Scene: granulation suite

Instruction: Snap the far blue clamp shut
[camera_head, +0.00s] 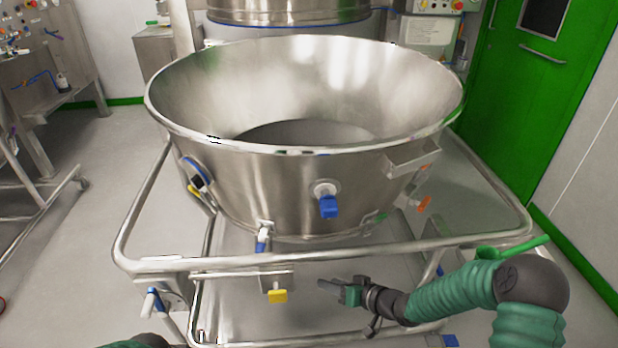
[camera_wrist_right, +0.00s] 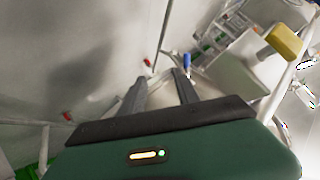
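The steel bowl (camera_head: 290,190) sits on a tubular trolley frame (camera_head: 400,250). Several blue-handled fittings show: one at its left side (camera_head: 198,172), one on its front (camera_head: 328,206), one at its lower front rim (camera_head: 262,240) and one on the frame at lower left (camera_head: 152,302). I cannot tell which is the far clamp or whether it is shut. My right gripper (camera_head: 336,290) is low in front of the bowl, apart from these fittings. In the right wrist view its fingers (camera_wrist_right: 160,92) are apart and empty, with a blue handle (camera_wrist_right: 187,61) beyond them. My left gripper is out of view.
A yellow block (camera_head: 278,296) hangs at the frame's front rail and shows in the right wrist view (camera_wrist_right: 285,42). A bracket (camera_head: 412,158) juts from the bowl's right side. A green door (camera_head: 535,90) stands at right.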

